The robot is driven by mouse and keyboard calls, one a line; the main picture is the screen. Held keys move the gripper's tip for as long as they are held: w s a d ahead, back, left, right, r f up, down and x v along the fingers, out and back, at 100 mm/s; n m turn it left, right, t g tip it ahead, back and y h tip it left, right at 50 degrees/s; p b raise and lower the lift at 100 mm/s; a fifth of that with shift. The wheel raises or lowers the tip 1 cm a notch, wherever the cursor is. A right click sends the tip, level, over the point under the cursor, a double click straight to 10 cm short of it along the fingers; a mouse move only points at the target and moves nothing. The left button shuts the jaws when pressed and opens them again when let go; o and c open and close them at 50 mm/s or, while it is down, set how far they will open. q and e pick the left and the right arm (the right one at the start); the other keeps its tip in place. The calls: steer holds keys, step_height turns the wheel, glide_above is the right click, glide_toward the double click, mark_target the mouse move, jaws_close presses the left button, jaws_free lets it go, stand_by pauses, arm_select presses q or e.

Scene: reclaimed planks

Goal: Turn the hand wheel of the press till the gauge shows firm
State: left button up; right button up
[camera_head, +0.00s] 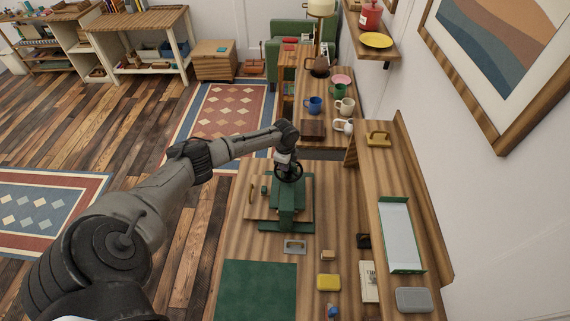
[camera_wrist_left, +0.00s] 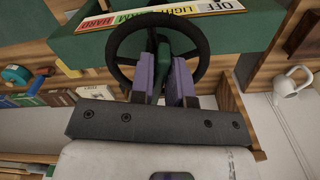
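The green press (camera_head: 288,213) stands on the wooden workbench, with its black hand wheel (camera_head: 277,171) at the top. My left gripper (camera_head: 287,160) is at the wheel, its arm reaching in from the left. In the left wrist view, the wheel (camera_wrist_left: 203,40) faces the gripper and the two purple fingers (camera_wrist_left: 164,66) overlap it. The fingers stand apart, with green and dark parts of the press visible between them; a firm hold is not evident. My right gripper is not in view.
A green mat (camera_head: 257,290), a yellow box (camera_head: 328,282) and a small grey-handled item (camera_head: 295,246) lie in front of the press. A raised shelf (camera_head: 430,250) with a green-edged tray (camera_head: 400,235) runs along the right. Mugs (camera_head: 314,105) stand on the counter behind.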

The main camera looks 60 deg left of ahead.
arm_select(q)
steer(key=o, duration=0.4)
steer(key=shift+c, duration=0.2)
step_height(320, 180, up, 14)
steer(key=shift+b, duration=0.45)
steer(key=shift+f, duration=0.15)
stand_by(0.4)
